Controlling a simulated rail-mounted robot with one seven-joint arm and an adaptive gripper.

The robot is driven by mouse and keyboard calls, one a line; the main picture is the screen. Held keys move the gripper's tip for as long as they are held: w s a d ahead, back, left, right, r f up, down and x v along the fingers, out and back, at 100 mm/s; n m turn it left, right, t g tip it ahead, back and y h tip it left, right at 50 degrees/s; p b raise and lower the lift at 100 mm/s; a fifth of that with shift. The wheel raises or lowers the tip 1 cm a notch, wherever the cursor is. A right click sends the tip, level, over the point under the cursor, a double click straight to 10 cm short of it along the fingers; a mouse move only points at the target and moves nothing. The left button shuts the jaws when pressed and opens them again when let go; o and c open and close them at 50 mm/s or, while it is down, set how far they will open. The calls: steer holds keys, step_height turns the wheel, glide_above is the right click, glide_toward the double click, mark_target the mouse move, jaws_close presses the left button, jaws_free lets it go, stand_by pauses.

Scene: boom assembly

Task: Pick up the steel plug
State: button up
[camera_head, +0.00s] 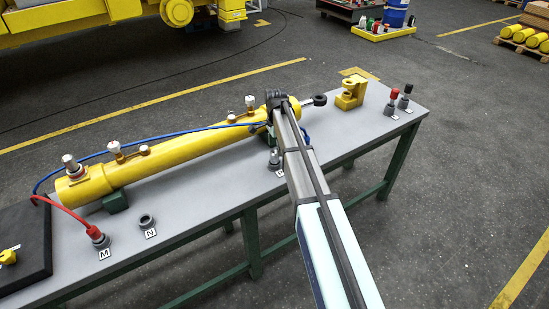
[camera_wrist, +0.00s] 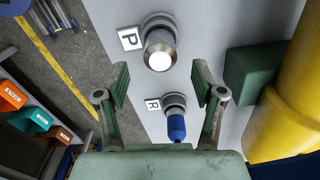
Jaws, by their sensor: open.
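In the wrist view the steel plug (camera_wrist: 161,50), a bright silver cylinder, stands in a dark round holder beside a label P. My gripper (camera_wrist: 160,82) is open and empty, its two green-grey fingers spread left and right. The plug appears between and just beyond the fingertips, apart from both. In the head view a small metallic fitting (camera_head: 274,157) with a label shows just left of my arm; I cannot tell whether it is the same plug. My arm crosses the bench there and hides part of this area.
A blue-ended connector (camera_wrist: 176,126) sits in a holder labelled R, close to the fingers. A long yellow cylinder (camera_head: 185,155) with metal fittings and hoses lies along the grey bench (camera_head: 215,205). A yellow bracket (camera_head: 350,92) and red and black connectors stand at the right end.

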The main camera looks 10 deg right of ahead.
mark_target(275, 152)
steer(key=shift+a+f+p, duration=0.15)
steer(key=shift+f+p, duration=0.45)
steer(key=shift+f, duration=0.7)
steer(key=shift+a+f+p, duration=0.1)
steer(key=shift+f+p, duration=0.45)
steer(key=shift+f, duration=0.7)
jaws_close()
